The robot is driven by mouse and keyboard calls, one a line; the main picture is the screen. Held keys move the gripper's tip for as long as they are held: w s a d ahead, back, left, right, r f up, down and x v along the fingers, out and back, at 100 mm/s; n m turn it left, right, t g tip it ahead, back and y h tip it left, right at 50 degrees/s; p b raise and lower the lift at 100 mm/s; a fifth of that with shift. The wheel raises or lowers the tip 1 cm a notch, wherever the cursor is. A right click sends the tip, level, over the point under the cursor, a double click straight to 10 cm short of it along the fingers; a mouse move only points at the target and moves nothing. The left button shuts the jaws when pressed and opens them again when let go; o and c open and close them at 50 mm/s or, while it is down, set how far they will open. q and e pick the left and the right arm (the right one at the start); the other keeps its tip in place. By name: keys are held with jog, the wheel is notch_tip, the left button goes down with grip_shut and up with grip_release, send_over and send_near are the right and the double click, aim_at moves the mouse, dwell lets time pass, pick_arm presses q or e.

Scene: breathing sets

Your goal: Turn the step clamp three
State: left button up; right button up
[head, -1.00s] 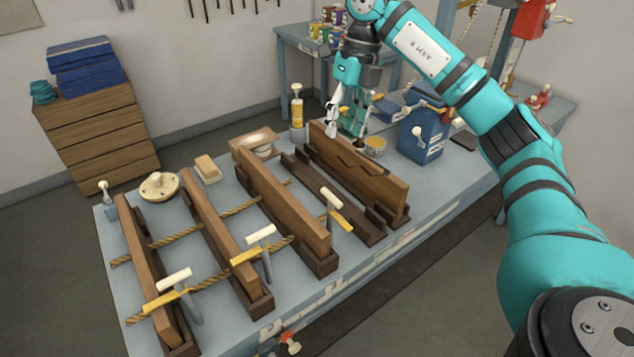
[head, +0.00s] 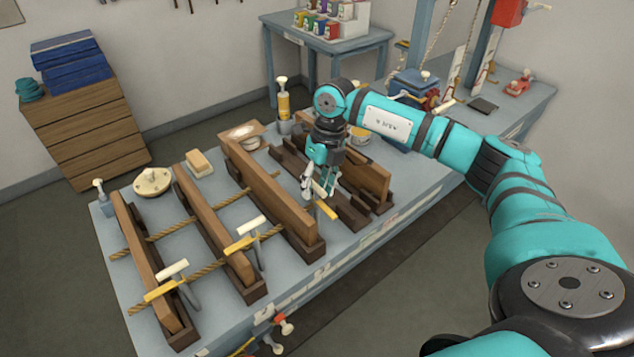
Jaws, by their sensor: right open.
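Several clamps with pale T-shaped handles and yellow bars stand along the front of the bench. One clamp (head: 165,289) is at the near left and another clamp (head: 244,247) is in the middle. A third clamp (head: 326,210) is at the right, partly hidden by my right gripper. My right gripper (head: 319,197) is open, pointing down over this clamp's handle; I cannot tell whether it touches it. No clamp labels are readable. My left gripper is not in view.
Wooden planks (head: 271,197) stand on edge in dark cradles on the blue-grey bench (head: 215,287), with ropes (head: 172,230) across. The floor in front is clear.

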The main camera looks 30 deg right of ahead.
jog(key=shift+f, duration=0.2)
jog(key=c, duration=0.5)
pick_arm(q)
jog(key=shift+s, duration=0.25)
pick_arm(e)
grip_shut()
jog(key=shift+a, duration=0.1)
